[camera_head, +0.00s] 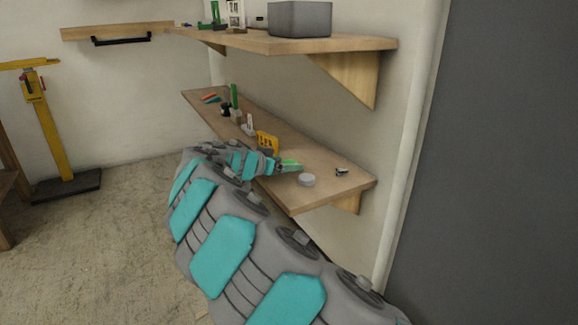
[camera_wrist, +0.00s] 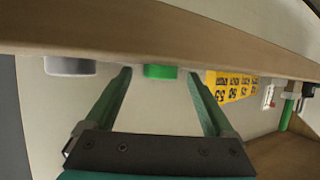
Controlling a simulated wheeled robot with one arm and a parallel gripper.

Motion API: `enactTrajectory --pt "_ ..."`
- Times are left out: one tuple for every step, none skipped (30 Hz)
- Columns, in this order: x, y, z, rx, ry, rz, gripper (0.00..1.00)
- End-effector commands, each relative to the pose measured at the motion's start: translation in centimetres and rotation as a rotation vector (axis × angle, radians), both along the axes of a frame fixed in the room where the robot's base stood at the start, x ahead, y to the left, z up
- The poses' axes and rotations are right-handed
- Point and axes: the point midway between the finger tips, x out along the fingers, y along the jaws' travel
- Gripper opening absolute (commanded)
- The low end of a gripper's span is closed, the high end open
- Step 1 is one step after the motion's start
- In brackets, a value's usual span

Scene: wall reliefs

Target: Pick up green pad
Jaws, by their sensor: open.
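The green pad (camera_wrist: 160,71) is a small bright green block, partly cut off by the wooden edge in the wrist view, which looks upside down. It lies between my two long green fingers, with a gap on each side. In the head view, a bit of green pad (camera_head: 291,162) shows on the lower shelf (camera_head: 325,190), mostly hidden by my gripper. My gripper (camera_wrist: 160,77) is open and empty, its tips by the shelf edge. In the head view my gripper (camera_head: 287,166) reaches over the front of that shelf.
A grey round container (camera_head: 307,180) stands close on one side of the pad, a yellow numbered block (camera_head: 267,143) on the other. A small dark item (camera_head: 342,172) lies near the shelf's end. The upper shelf (camera_head: 340,43) hangs above. Several small items stand farther along.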

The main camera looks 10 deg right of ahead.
Motion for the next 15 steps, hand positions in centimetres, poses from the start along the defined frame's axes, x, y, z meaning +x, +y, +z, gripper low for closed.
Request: enactTrajectory --pt "0.1 -0.11 -0.06 0.0 0.0 0.0 0.88" --pt "0.12 -0.13 -0.05 0.0 0.0 0.001 0.88" --pt "0.12 -0.13 -0.04 0.0 0.0 0.001 0.88" --pt "0.12 -0.12 -0.03 0.0 0.0 0.001 0.88" --pt "0.12 -0.1 -0.02 0.0 0.0 0.001 0.88" --pt "0.12 -0.1 -0.02 0.0 0.0 0.001 0.88" --pt "0.11 -0.1 -0.02 0.0 0.0 0.001 0.88" --pt "0.11 -0.1 -0.02 0.0 0.0 0.001 0.85" --pt "0.11 -0.09 0.0 0.0 0.0 0.001 0.8" --pt "0.11 -0.08 -0.01 0.0 0.0 0.001 0.77" --pt "0.1 -0.08 -0.01 0.0 0.0 0.001 0.73" --pt "0.11 -0.08 0.0 0.0 0.0 0.001 0.69" --pt "0.1 -0.08 -0.01 0.0 -0.001 0.002 0.66" --pt "0.1 -0.08 -0.01 0.0 -0.001 0.002 0.62" --pt "0.1 -0.08 -0.01 0.0 -0.001 0.002 0.58"
